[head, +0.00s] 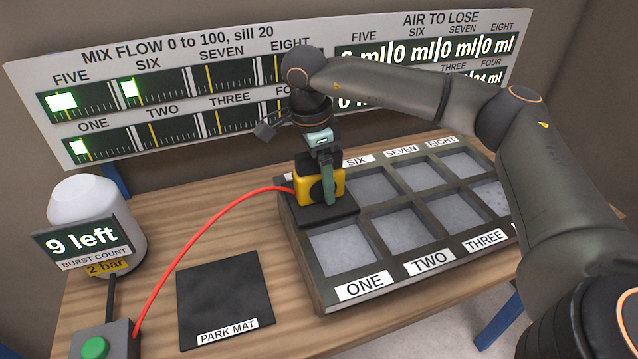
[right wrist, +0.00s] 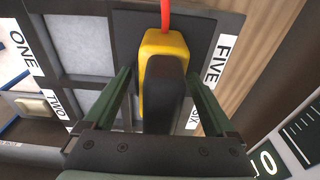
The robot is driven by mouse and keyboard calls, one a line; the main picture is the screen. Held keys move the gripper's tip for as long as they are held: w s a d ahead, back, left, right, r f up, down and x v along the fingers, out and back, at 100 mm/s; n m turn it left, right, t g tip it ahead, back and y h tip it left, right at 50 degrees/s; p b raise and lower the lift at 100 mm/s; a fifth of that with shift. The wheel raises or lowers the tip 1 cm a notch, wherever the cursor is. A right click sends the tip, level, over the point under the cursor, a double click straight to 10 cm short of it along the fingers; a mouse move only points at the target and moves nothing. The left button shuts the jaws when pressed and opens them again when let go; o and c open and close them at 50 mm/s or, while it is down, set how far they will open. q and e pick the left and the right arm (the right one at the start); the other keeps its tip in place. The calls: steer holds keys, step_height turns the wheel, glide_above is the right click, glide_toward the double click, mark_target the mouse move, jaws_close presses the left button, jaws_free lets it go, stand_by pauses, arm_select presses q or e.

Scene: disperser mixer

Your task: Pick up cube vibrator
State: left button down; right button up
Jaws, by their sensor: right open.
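The cube vibrator (head: 303,188) is a yellow block with a black upper part and a red hose. It sits on a black plate at the back-left compartment of the tray, beside the FIVE label in the right wrist view. The block (right wrist: 149,48) also shows in that view, between my fingers. My right gripper (head: 328,185) is open and comes down over the block from above. Its fingers (right wrist: 159,78) stand on either side of the block's black part, with a gap visible on each side. My left gripper is not in view.
The tray (head: 300,270) has several grey-filled compartments with number labels. A black park mat (head: 225,297) lies empty on the wooden table. A white tank (head: 85,205) with a "9 left" sign and a green button (head: 95,349) stand at left. Gauge panels (head: 180,85) line the back.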

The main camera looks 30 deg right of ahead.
steer(key=shift+f, duration=0.2)
jaws_close()
stand_by(0.6)
steer(key=shift+r, duration=0.15)
